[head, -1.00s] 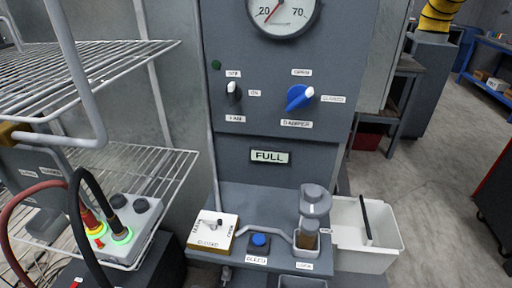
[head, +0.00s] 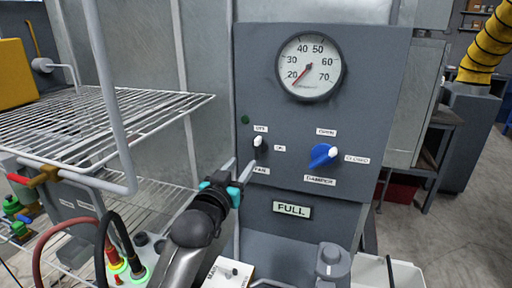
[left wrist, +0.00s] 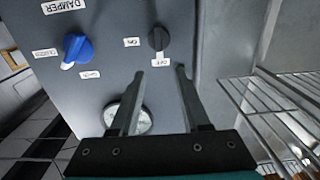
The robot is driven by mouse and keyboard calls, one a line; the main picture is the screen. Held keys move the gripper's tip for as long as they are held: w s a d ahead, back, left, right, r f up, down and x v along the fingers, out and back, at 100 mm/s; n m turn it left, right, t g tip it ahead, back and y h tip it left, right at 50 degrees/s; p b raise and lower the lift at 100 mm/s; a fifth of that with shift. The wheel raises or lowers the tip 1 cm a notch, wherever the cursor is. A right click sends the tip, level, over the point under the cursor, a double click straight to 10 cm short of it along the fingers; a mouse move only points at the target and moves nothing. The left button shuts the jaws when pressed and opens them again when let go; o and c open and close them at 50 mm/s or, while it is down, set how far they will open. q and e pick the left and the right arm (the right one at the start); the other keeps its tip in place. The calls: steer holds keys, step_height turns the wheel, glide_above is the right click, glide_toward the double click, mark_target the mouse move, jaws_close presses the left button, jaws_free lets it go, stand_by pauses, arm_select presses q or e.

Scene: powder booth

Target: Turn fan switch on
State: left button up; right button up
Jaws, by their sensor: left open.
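The fan switch (head: 259,145) is a small dark knob with a white tip on the grey panel. Its tip points up toward the OFF label, with ON to its right and FAN below. It also shows in the left wrist view (left wrist: 158,39), where the panel appears upside down. My left gripper (head: 241,167) is open and empty, just below and left of the switch in the head view. In the left wrist view its two fingers (left wrist: 158,73) point toward the switch, which lies beyond the fingertips and between their lines. My right gripper is out of view.
A blue damper knob (head: 322,155) sits right of the switch, with a round gauge (head: 310,66) above. A FULL sign (head: 291,210) is below. A wire rack (head: 100,115) stands close on the left, beside my left arm. The panel around the switch is flat.

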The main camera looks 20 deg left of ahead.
mark_target(256, 145)
arm_select(q)
steer(key=w, duration=1.1)
steer(key=shift+w+d+b, duration=0.25)
steer(key=shift+b, duration=0.1)
jaws_close()
stand_by(0.3)
